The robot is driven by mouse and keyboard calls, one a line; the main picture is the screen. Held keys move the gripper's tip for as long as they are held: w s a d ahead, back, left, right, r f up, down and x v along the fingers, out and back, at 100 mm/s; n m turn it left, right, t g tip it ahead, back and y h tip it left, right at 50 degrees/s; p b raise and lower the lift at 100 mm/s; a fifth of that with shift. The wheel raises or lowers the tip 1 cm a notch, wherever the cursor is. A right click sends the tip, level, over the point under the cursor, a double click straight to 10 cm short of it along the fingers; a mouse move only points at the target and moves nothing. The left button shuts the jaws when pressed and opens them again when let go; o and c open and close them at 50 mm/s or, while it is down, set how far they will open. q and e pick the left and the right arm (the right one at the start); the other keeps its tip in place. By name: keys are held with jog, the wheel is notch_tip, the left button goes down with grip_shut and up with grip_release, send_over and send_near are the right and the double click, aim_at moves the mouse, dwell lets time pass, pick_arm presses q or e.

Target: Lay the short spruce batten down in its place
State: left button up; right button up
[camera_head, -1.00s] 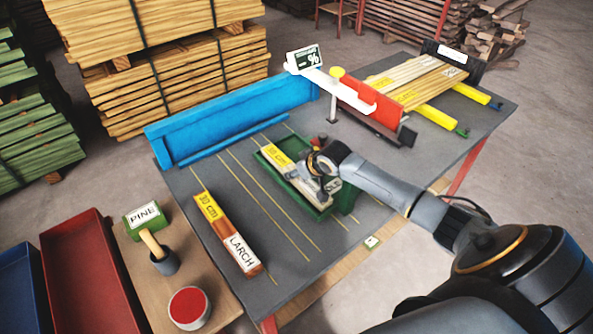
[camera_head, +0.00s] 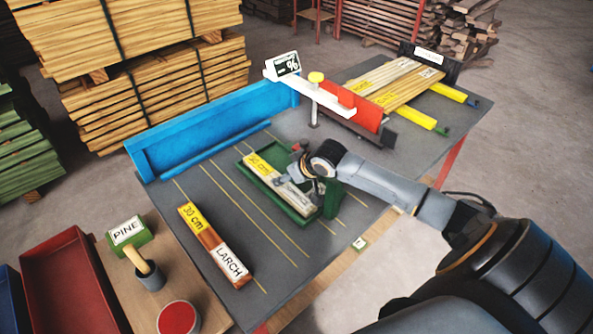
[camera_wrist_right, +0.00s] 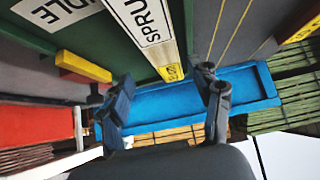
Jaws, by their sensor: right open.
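The short spruce batten (camera_head: 268,173), pale wood with a yellow 30 cm end, lies lengthwise in the green tray (camera_head: 312,222) on the grey table. Its white label, reading "SPRU", shows in the right wrist view (camera_wrist_right: 152,22). My right gripper (camera_head: 302,180) is over the near part of the tray, partly hiding the batten's near end. In the right wrist view its two fingers (camera_wrist_right: 167,100) are spread apart, with the batten's yellow end showing between and beyond them. Contact with the batten cannot be made out. My left gripper is not in view.
A larch batten (camera_head: 215,245) lies left of the tray on the lined table (camera_head: 205,187). A blue fence (camera_head: 210,125) closes the back. A red block (camera_head: 352,107) and moisture meter (camera_head: 283,67) stand behind my arm. Other battens (camera_head: 405,85) lie at back right.

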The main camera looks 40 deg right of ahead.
jog(key=v, duration=0.7)
